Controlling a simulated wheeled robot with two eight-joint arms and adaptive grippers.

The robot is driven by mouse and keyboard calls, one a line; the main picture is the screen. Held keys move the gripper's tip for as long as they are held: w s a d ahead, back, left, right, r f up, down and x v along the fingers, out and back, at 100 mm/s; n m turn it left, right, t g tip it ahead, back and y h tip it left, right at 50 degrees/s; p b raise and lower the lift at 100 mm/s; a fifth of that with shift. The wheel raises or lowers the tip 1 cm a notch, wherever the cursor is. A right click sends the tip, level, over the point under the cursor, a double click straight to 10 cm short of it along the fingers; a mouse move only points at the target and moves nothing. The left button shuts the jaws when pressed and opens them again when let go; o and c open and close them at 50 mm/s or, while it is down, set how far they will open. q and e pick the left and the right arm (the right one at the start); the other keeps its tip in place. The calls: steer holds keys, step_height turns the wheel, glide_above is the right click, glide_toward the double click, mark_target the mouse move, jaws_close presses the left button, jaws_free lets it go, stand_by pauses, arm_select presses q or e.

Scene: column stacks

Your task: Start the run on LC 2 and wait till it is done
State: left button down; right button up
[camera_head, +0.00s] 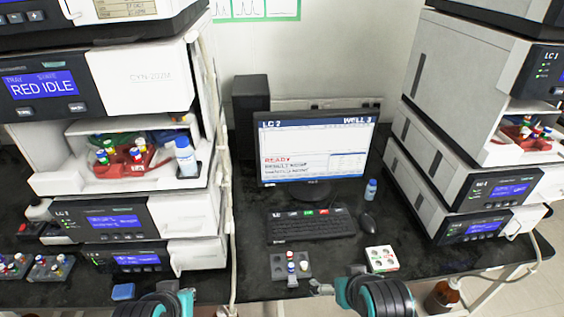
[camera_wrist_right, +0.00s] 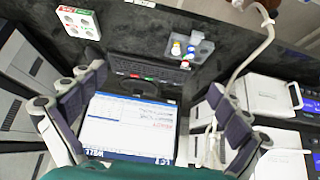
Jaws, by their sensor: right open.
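The monitor (camera_head: 315,150) stands at the back between two column stacks. Its screen reads "LC 2", "WELL 3" and, in red, "READY". The keyboard (camera_head: 310,226) lies in front of it, with a green key (camera_head: 308,213) and a red key in its top row. The left stack's display (camera_head: 43,86) reads "RED IDLE". In its opening sits a red tray (camera_head: 124,168) with several vials. My right gripper (camera_wrist_right: 158,80) is open and empty, above the keyboard and screen in the wrist view. My left gripper (camera_head: 168,302) is at the bottom edge, its fingers not clearly seen.
A grey rack (camera_head: 278,266) with vials and a white block (camera_head: 381,258) with round wells lie before the keyboard. A mouse (camera_head: 367,222) and small blue-white bottle (camera_head: 371,189) stand right of it. The right stack (camera_head: 455,150), labelled LC 1, borders the bench.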

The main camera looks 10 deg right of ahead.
jaws_close()
stand_by(1.4)
